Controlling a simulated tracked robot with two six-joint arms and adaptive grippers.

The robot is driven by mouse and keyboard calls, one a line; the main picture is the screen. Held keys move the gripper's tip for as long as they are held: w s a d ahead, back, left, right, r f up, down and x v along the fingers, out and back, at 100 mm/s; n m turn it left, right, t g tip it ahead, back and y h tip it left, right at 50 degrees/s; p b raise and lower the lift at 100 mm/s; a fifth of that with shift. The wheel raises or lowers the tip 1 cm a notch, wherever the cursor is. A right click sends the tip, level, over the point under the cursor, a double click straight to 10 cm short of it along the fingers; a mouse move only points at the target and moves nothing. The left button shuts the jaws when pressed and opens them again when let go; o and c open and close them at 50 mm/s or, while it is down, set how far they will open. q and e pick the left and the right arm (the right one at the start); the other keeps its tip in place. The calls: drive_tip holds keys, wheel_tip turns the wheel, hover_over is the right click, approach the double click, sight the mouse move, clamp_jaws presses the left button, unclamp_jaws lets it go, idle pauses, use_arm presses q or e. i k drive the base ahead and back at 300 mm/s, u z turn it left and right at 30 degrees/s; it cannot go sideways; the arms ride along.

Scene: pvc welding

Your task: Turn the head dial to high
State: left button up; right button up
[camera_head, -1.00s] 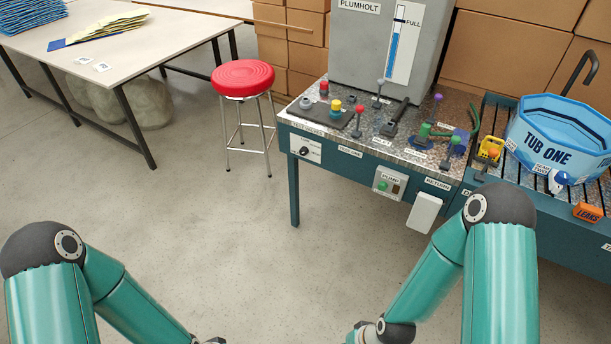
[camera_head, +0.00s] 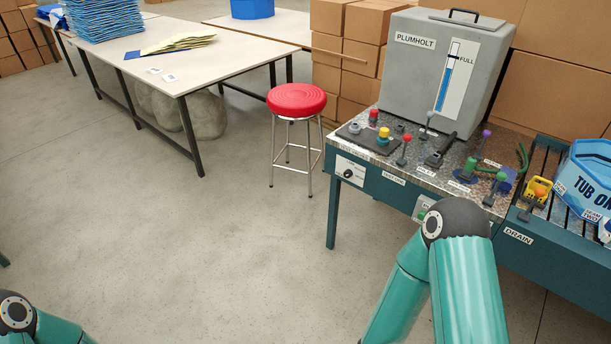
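A small black dial (camera_head: 348,174) sits on a white panel (camera_head: 351,171) at the left end of the teal bench's front edge. It is most likely the head dial. Its marks are too small to read, so I cannot tell its setting. My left arm shows only at the bottom left corner, and my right arm rises at the bottom middle, in front of the bench. Both grippers are outside the picture. No part of either arm touches the dial in this view.
The bench (camera_head: 378,189) carries several levers and a grey PLUMHOLT tank (camera_head: 425,65). A blue TUB ONE tub (camera_head: 585,185) is at right. A red stool (camera_head: 297,98) stands left of the bench. The floor in front is clear.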

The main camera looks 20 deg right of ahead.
sight(349, 173)
drive_tip(key=u, duration=0.5)
drive_tip(key=i, duration=2)
drive_tip(key=u, duration=1.55)
drive_tip(key=i, duration=0.1)
drive_tip(key=z, duration=2.85)
drive_tip(key=k, duration=0.8)
drive_tip(key=z, duration=0.1)
drive_tip(key=i, duration=0.7)
